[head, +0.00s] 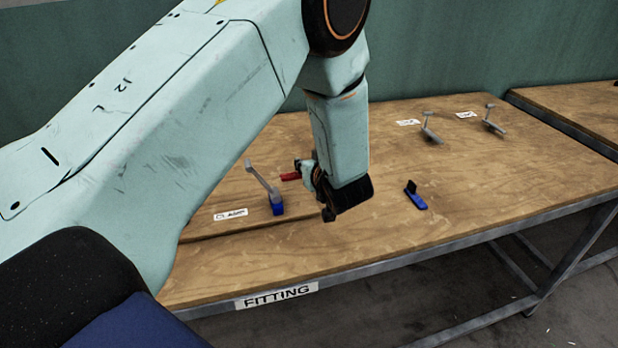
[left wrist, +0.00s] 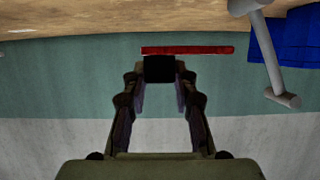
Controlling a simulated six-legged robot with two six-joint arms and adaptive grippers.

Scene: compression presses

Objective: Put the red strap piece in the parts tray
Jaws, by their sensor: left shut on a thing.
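The red strap piece (head: 290,177) shows as a short red bar at my left gripper (head: 307,176), near the press with the blue base. In the left wrist view the red strap piece (left wrist: 200,50) is a long thin bar across the top, with a black block below it. My left gripper (left wrist: 160,75) is shut on that black block, one finger on each side. In the head view the gripper and forearm hide part of the piece. My right gripper is in neither view. I cannot make out a parts tray in either view.
A grey-levered press with a blue base (head: 278,208) stands close left of the gripper; its lever (left wrist: 266,55) is close in the wrist view. A blue-and-black piece (head: 416,197) lies to the right. Two grey levers (head: 431,128) (head: 493,118) stand farther back. The wooden table's front right is clear.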

